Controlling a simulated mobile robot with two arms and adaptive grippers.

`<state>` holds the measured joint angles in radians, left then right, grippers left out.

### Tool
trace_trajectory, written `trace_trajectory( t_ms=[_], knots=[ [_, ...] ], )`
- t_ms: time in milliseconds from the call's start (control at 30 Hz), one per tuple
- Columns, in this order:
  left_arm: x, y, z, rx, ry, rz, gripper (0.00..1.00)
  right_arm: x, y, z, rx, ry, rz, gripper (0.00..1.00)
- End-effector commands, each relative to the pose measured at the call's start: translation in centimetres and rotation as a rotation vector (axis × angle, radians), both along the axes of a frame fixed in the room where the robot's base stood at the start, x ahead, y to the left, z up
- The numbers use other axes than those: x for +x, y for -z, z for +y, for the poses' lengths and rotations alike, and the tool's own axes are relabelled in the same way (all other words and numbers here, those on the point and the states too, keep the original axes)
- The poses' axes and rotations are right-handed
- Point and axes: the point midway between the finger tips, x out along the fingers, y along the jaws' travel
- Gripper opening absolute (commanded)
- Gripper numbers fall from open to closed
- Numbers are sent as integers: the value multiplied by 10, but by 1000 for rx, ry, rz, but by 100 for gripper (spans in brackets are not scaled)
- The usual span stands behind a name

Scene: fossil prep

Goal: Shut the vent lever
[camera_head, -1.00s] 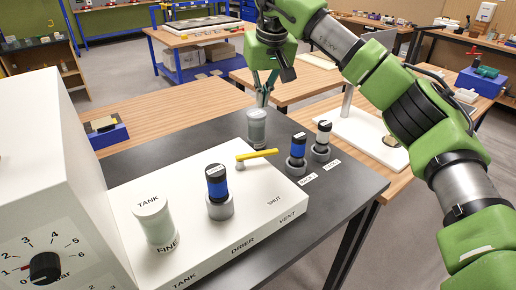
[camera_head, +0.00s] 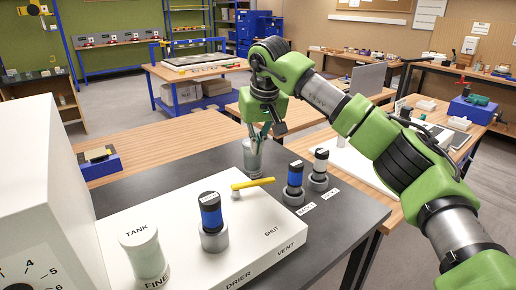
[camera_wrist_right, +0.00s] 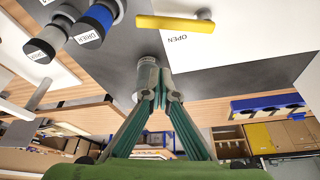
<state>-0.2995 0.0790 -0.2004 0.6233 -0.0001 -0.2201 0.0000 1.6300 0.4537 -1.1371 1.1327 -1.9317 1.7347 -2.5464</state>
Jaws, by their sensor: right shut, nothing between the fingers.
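The yellow vent lever (camera_head: 253,183) sits on top of the white panel box, its bar pointing right and back from a grey pivot. The front edge reads VENT and the top reads SHUT. In the right wrist view the lever (camera_wrist_right: 175,23) is at the top, beside the word OPEN. My right gripper (camera_head: 257,149) points down behind the lever, apart from it, at a grey cylinder (camera_head: 253,163) on the dark bench. Its green fingers (camera_wrist_right: 160,97) are closed together with nothing between them; the wrist view shows the tips overlapping the cylinder. My left gripper is out of view.
On the white box (camera_head: 185,262) stand a blue-banded cylinder (camera_head: 211,217) in a grey socket and a pale TANK cylinder (camera_head: 144,252). Dark bench (camera_head: 347,216) is clear at the right.

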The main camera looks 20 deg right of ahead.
Motion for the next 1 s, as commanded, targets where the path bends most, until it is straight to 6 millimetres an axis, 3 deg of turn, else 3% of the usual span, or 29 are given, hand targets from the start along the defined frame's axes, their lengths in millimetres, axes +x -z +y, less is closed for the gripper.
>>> trace_trajectory(
  t_ms=[333,700,1000],
  knots=[
    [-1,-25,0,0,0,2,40,24,71,0,0,1,6,0],
    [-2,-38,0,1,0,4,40,-9,70,0,1,-1,0,0],
    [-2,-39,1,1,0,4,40,-16,71,0,0,0,0,0]
  ],
)
